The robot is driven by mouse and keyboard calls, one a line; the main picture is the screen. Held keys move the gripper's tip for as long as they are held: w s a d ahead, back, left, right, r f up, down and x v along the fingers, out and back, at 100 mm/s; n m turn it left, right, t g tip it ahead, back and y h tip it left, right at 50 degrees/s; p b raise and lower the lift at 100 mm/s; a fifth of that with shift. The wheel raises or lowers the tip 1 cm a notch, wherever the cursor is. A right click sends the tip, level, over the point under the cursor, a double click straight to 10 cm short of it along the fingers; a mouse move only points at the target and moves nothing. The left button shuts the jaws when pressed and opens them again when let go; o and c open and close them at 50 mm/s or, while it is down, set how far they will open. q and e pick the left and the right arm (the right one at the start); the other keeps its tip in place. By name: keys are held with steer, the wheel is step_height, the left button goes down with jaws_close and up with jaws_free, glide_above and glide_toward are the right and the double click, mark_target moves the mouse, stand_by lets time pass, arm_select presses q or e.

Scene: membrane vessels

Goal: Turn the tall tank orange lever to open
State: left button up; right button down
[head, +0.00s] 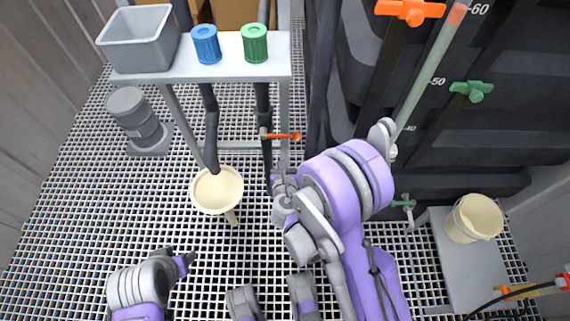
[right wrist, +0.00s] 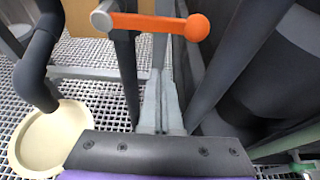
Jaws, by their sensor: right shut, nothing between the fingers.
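An orange lever (head: 281,136) sits on a dark vertical pipe left of the tall dark tank (head: 455,130). It points right, across the pipe. In the right wrist view the orange lever (right wrist: 150,24) has a round ball end at right and a pale pivot at left. My right gripper (head: 284,165) is just below this lever in the head view. Its grey fingers (right wrist: 161,90) are together and empty, apart from the lever. Another orange lever (head: 410,11) lies crosswise high on the tank. My left gripper (head: 178,260) is low at left, over the floor; its finger gap is unclear.
A cream funnel (head: 216,190) stands left of the pipe. A shelf (head: 135,77) holds a grey bin (head: 140,40), a blue cup (head: 206,44) and a green cup (head: 254,43). Green levers (head: 471,90) are on the tank side. A cream bucket (head: 473,219) is at right.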

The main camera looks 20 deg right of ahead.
mark_target(286, 136)
steer(key=shift+w+d+r+p, duration=0.15)
steer(key=shift+w+r+p, duration=0.1)
steer(key=shift+w+r, duration=0.4)
steer(key=shift+w+d+r+p, duration=0.1)
steer(key=shift+w+r+p, duration=0.2)
steer(key=shift+r, duration=0.6)
steer(key=shift+r+n+h, duration=0.3)
steer(key=shift+r+n, duration=0.25)
steer(key=shift+n, duration=0.05)
steer(key=shift+r+n+h+b, duration=0.55)
steer(key=shift+r+n, duration=0.2)
steer(key=shift+n, duration=0.25)
steer(key=r+n+h, duration=0.1)
steer(key=a+r+n+h+b, duration=0.1)
steer(key=n, duration=0.1)
steer(key=shift+w+r, duration=0.2)
steer(key=shift+r, duration=0.05)
steer(key=shift+n+h, duration=0.35)
steer(key=shift+n, duration=0.45)
steer(key=shift+w+a+r+b, duration=0.1)
steer(key=shift+w+a+r, duration=0.1)
steer(key=shift+a+r, duration=0.4)
steer(key=shift+w+a+r+b, duration=0.1)
steer(key=shift+w+a+r, duration=0.1)
steer(key=shift+a+r, duration=0.4)
steer(key=shift+w+a+r+b, duration=0.1)
steer(key=shift+w+a+r, duration=0.15)
steer(key=shift+a, duration=0.55)
steer(key=shift+a+r, duration=0.1)
